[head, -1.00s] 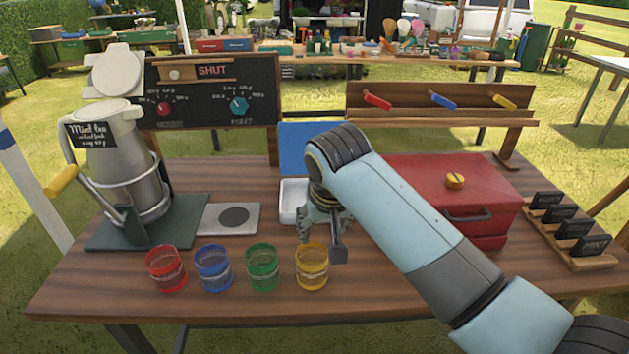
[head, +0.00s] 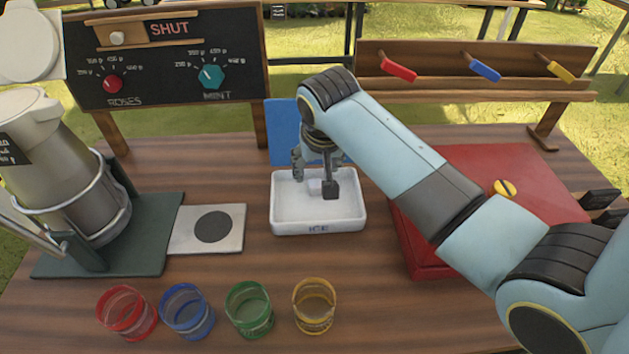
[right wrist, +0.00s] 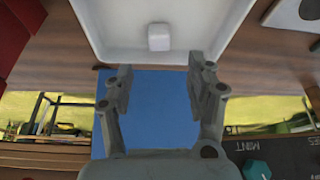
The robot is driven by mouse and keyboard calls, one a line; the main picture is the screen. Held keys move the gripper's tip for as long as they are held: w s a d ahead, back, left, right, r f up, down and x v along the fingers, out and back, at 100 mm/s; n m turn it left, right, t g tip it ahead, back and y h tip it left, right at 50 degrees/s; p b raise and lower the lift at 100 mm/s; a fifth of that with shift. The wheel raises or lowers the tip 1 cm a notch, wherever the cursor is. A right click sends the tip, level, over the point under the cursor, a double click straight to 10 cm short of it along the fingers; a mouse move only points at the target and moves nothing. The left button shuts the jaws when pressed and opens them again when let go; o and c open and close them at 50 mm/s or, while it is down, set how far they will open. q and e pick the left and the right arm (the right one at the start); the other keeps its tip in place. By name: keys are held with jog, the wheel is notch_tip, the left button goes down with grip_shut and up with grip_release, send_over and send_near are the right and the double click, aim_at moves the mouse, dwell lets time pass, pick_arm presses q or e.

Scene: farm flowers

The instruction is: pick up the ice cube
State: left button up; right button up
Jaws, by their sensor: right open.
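The ice cube (right wrist: 158,37) is a small pale block on the floor of a white tray (head: 318,228). In the head view the ice cube (head: 315,187) is partly hidden by my right gripper (head: 317,176). In the right wrist view the fingers of my right gripper (right wrist: 159,76) are spread apart with nothing between them. The cube lies beyond the fingertips, roughly in line with the gap between them. My right gripper is over the back part of the tray. My left gripper is not in view.
A blue panel (head: 284,132) stands behind the tray. A red box (head: 480,165) is to the right. A metal plate with a dark disc (head: 212,227) and a large jug (head: 85,185) are to the left. Red, blue, green and yellow glasses (head: 315,306) line the front.

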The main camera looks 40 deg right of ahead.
aim_at(315, 181)
jog(key=shift+x, duration=1.05)
jog(key=x, duration=0.4)
jog(key=shift+d+f, duration=0.1)
jog(key=shift+f, duration=0.05)
jog(key=shift+w+d+f, duration=0.1)
jog(key=shift+w+f, duration=0.15)
jog(key=shift+f, duration=0.25)
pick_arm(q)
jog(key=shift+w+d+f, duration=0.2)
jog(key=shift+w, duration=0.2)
pick_arm(e)
jog(key=shift+c, duration=0.9)
jog(key=c, duration=0.8)
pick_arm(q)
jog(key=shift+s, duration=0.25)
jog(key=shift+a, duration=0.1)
pick_arm(e)
jog(key=shift+r, duration=0.2)
